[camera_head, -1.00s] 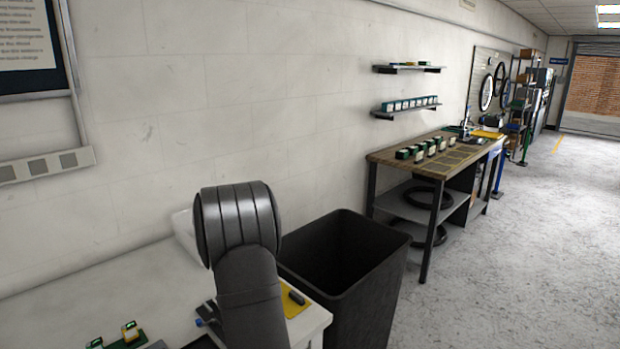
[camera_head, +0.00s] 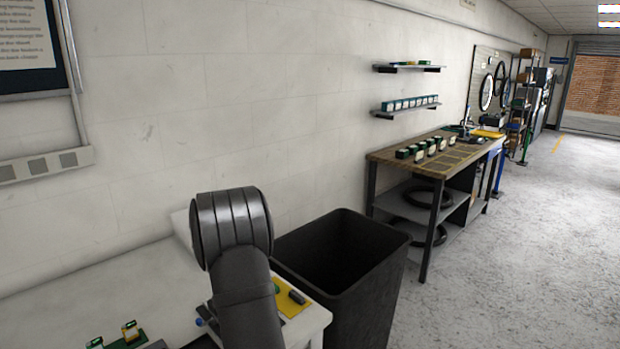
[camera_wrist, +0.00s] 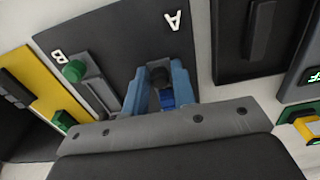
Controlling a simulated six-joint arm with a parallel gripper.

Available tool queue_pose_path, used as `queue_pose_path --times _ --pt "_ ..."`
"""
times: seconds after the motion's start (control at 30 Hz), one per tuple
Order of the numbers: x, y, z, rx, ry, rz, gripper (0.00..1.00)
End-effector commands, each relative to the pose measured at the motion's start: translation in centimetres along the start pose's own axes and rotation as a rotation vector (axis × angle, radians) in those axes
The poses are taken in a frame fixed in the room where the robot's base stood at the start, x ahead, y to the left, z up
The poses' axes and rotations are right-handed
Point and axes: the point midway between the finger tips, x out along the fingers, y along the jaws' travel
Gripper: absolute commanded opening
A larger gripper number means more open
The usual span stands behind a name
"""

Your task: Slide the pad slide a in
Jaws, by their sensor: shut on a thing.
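In the wrist view, a dark panel carries the white letters A and B. A small blue part shows just below that knob. The rest of the slide is hidden by the fingers and the gripper body. Beside the letter B is a grey slide (camera_wrist: 97,88) with a green knob (camera_wrist: 74,70).
A yellow plate (camera_wrist: 33,82) lies left of the panel in the wrist view. A dark block (camera_wrist: 262,30) and a green and yellow part (camera_wrist: 303,119) are at the right. In the head view, a black bin (camera_head: 345,270) stands against the bench's right end; a wooden workbench (camera_head: 440,152) stands farther back.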

Motion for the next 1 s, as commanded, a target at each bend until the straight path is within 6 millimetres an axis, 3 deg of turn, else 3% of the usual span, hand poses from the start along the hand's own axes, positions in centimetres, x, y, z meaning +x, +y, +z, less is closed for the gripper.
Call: queue_pose_path --times 0.7,1.0 --pt "-0.1 0.1 -4.5 0.000 0.004 0.002 0.08" --pt "-0.2 0.1 -5.5 0.000 0.004 0.002 0.08"
